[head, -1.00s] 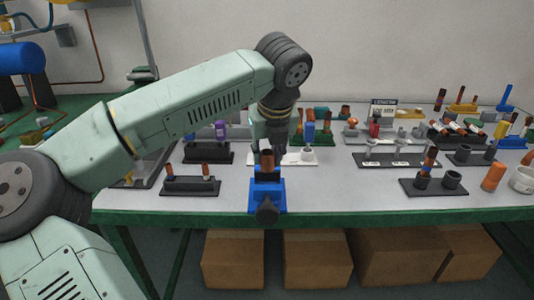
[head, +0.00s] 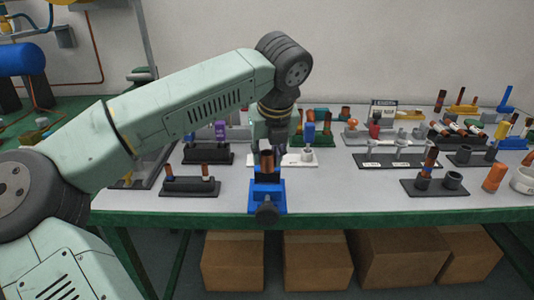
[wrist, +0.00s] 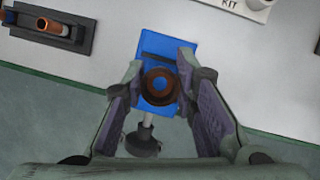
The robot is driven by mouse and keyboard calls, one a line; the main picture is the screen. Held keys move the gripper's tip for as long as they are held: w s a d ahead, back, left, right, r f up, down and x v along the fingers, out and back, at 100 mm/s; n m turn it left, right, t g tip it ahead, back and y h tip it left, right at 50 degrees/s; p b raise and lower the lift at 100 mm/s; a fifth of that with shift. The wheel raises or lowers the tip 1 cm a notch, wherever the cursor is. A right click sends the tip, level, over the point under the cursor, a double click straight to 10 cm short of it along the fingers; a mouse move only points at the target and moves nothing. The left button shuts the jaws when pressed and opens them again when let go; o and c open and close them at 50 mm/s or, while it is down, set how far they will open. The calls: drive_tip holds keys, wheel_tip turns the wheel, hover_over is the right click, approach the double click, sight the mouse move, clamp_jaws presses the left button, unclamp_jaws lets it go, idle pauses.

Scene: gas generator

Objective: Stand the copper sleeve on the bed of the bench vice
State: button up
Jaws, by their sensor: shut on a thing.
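The copper sleeve (head: 267,162) is upright at the blue bench vice (head: 267,190), near the front edge of the table. In the wrist view I look down into the round open end of the sleeve (wrist: 160,86), with the blue vice (wrist: 180,50) around and below it. My gripper (head: 268,148) points down over the vice. In the wrist view its two fingers (wrist: 158,92) stand on either side of the sleeve and are shut on it. Whether the sleeve's lower end touches the vice bed is hidden.
A black rack (head: 190,187) with copper pieces stands left of the vice. A black rack (head: 433,187) with a tall copper piece and a dark cup stands to the right. An orange cylinder (head: 494,178) is farther right. The table between vice and right rack is clear.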

drive_tip(key=shift+f, duration=0.15)
drive_tip(key=shift+f+b, duration=1.9)
drive_tip(key=o, duration=1)
drive_tip(key=shift+r, duration=0.1)
drive_tip(key=shift+o, duration=0.2)
